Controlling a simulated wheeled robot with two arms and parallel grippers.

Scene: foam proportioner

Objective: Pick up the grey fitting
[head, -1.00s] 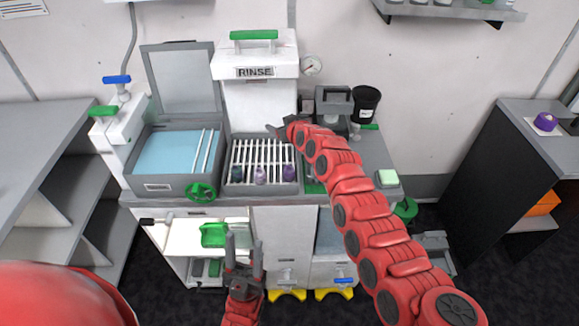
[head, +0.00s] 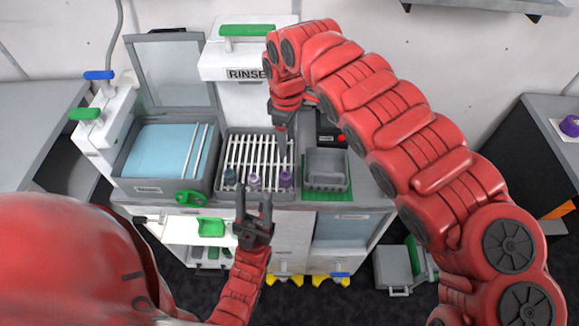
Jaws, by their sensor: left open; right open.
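Three small fittings stand in a row at the front of the slatted rinse rack (head: 262,150) in the head view. The left one is a dark grey-blue fitting (head: 229,177), the closest to grey. The middle one is a pale lilac fitting (head: 254,182) and the right one is a purple fitting (head: 285,179). My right gripper (head: 281,145) points down over the rack's right rear part, behind the fittings, open and empty. My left gripper (head: 253,196) is open and empty, pointing up in the picture, in front of the rack's front edge close to the fittings.
A blue-lined basin (head: 160,152) with a raised lid and green knob (head: 192,198) is left of the rack. A grey tray (head: 326,170) on a green mat is to its right. The RINSE housing (head: 225,73) stands behind. My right arm covers much of the right side.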

